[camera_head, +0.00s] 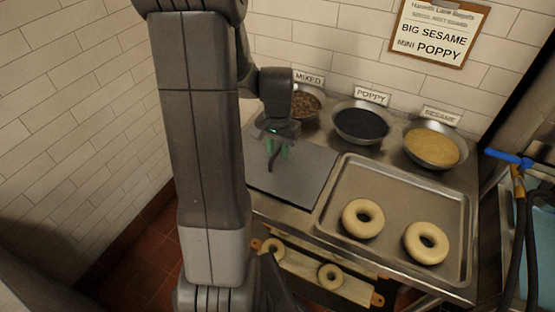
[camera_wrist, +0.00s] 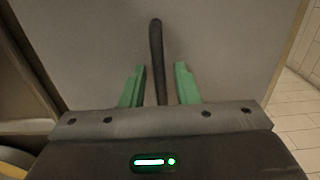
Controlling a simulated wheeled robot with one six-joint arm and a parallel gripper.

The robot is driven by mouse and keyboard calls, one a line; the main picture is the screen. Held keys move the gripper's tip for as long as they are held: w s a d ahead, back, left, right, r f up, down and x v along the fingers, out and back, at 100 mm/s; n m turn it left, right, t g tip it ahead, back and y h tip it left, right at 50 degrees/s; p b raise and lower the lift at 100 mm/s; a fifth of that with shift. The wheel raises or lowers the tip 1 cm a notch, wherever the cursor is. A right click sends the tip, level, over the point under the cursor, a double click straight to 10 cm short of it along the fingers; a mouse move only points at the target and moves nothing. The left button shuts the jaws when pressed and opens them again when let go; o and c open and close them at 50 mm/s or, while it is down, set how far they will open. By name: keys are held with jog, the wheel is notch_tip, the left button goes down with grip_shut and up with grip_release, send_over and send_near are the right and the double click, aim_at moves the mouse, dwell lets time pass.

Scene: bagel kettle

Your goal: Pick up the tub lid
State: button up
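The tub lid (camera_head: 308,172) is a flat grey panel lying level on the counter, left of the baking tray. A dark bar handle (camera_wrist: 156,40) stands out from the lid, and it also shows in the head view (camera_head: 273,162). My gripper (camera_wrist: 159,70) is over the lid with its two green fingers open, one on each side of the handle. Gaps show between the fingers and the handle. In the head view my gripper (camera_head: 277,148) is partly hidden behind my arm, as is the lid's left part.
A metal tray (camera_head: 330,210) with two large bagels stands right of the lid. Bowls of mixed topping (camera_head: 305,104), poppy (camera_head: 362,124) and sesame (camera_head: 432,148) stand behind. Smaller bagels lie on a board (camera_head: 300,262) below. A blue-handled tap (camera_head: 508,157) is at right.

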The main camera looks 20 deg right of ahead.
jog(key=shift+f, duration=0.55)
grip_shut()
jog(key=shift+r, duration=0.1)
